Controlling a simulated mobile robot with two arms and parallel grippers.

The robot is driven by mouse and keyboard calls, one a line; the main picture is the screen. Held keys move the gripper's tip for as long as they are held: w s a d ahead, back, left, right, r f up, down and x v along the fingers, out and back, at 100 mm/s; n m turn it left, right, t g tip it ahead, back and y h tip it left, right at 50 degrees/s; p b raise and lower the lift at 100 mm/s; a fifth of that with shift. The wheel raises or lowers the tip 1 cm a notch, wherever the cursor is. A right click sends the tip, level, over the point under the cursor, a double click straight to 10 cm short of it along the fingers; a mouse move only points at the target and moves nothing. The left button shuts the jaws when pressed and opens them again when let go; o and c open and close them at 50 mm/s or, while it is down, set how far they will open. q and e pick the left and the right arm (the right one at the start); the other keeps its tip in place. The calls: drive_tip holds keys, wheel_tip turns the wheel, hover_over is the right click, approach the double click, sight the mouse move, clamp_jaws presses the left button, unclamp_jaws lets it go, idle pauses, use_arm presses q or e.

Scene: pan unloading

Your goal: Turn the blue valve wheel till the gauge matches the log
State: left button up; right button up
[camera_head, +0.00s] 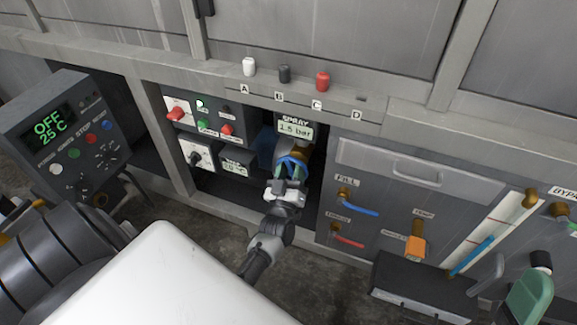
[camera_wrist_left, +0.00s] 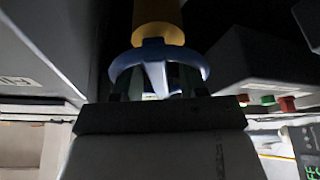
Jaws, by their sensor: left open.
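The blue valve wheel (camera_head: 293,160) sits on a brass-yellow stem inside the dark bay under letters B and C. In the left wrist view the wheel (camera_wrist_left: 157,52) is just ahead of my left gripper (camera_wrist_left: 158,84), with the yellow stem (camera_wrist_left: 157,20) behind it. My left gripper (camera_head: 287,175) is at the wheel, its open fingers reaching to the rim on both sides of a spoke; I cannot tell if they touch it. The gauge (camera_head: 295,129) above, labelled SPRAY, reads 1.5 bar. I see no readable log. My right gripper is not in view.
A switch panel (camera_head: 202,115) with red and green knobs stands close left of the bay. A grey cabinet (camera_head: 395,185) with blue and red levers borders it on the right. White, dark and red caps (camera_head: 322,81) stand on the ledge above. A control box (camera_head: 65,130) is far left.

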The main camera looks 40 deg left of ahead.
use_arm(q)
drive_tip(key=p+v, duration=0.1)
drive_tip(key=v, duration=0.9)
drive_tip(key=shift+s+p, duration=0.25)
drive_tip(key=shift+p, duration=0.05)
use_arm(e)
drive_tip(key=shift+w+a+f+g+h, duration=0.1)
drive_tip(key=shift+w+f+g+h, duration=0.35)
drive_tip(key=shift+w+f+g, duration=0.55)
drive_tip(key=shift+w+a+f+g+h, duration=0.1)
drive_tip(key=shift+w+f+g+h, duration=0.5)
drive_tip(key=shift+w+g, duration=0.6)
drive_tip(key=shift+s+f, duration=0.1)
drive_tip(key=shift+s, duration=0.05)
